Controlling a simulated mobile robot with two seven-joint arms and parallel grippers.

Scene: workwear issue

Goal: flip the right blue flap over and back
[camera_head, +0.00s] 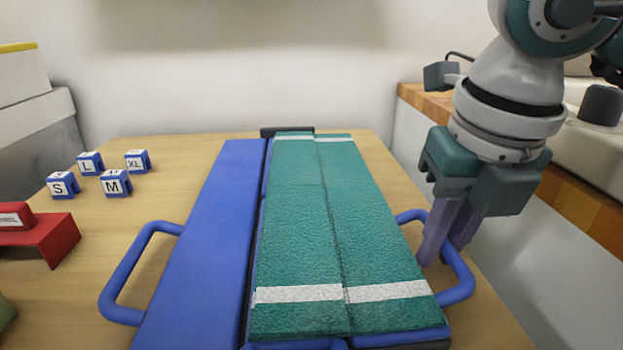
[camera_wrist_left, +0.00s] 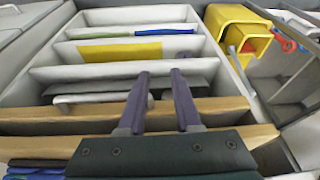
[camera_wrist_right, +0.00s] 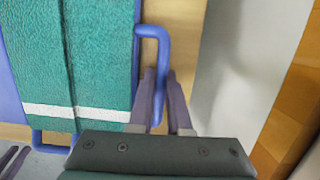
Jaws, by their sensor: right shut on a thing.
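The right blue flap (camera_head: 400,338) lies flat on the folding board, mostly hidden under a green towel (camera_head: 335,220) with white stripes. Its blue loop handle (camera_head: 462,285) sticks out to the right; the handle also shows in the right wrist view (camera_wrist_right: 164,45). My right gripper (camera_head: 440,258) points down at this handle and is shut on it, with the fingers on both sides of the bar (camera_wrist_right: 160,85). The left blue flap (camera_head: 200,240) lies flat and bare. My left gripper (camera_wrist_left: 160,75) is open and empty, away from the board, above a compartmented shelf.
Size blocks (camera_head: 115,182) stand on the wooden table (camera_head: 95,235) at left, near a red holder (camera_head: 45,240). A wood-edged counter (camera_head: 580,205) is at right. The shelf (camera_wrist_left: 60,75) and a yellow bin (camera_wrist_left: 235,30) show in the left wrist view.

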